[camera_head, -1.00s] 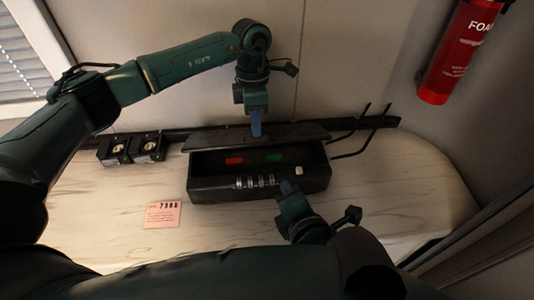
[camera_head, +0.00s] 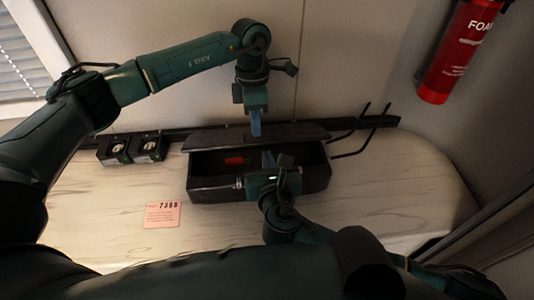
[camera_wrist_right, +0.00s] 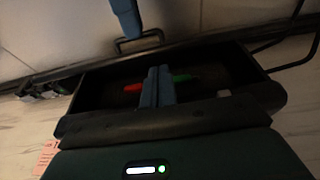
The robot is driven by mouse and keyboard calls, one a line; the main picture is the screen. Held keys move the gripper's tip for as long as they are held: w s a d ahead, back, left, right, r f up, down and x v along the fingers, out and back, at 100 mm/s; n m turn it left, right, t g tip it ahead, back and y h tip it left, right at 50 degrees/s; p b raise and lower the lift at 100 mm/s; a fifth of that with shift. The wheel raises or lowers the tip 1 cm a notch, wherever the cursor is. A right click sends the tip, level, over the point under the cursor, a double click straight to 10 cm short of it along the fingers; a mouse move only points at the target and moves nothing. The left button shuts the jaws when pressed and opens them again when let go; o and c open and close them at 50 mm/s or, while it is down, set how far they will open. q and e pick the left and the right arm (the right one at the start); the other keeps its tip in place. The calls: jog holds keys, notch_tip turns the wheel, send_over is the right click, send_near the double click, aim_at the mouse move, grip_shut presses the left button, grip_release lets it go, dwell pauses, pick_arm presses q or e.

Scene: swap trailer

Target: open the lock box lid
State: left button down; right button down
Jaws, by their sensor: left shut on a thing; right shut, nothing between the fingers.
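The dark lock box (camera_head: 318,178) stands on the counter with its lid (camera_head: 212,138) raised at the back. My left gripper (camera_head: 256,130) is at the lid's top edge, shut on the lid; its fingers also show in the right wrist view (camera_wrist_right: 128,18). My right gripper (camera_head: 267,160) is shut and empty, its fingertips over the box's open inside. In the right wrist view its blue fingers (camera_wrist_right: 157,88) reach over the front wall. A red item (camera_head: 234,160) lies inside the box, and a green item (camera_wrist_right: 182,78) lies beside it, partly behind the fingers. The front dials are mostly hidden by my right gripper.
A pink note (camera_head: 162,214) with a number lies on the counter left of the box. Two small black devices (camera_head: 147,148) sit at the back left. A dark rail with prongs (camera_head: 375,125) runs behind. A red extinguisher (camera_head: 455,55) hangs at right. The right counter is clear.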

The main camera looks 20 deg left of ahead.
pick_arm(q)
jog(key=shift+w+a, duration=0.1)
jog(key=shift+a, duration=0.1)
pick_arm(e)
jog(key=shift+x, duration=1.05)
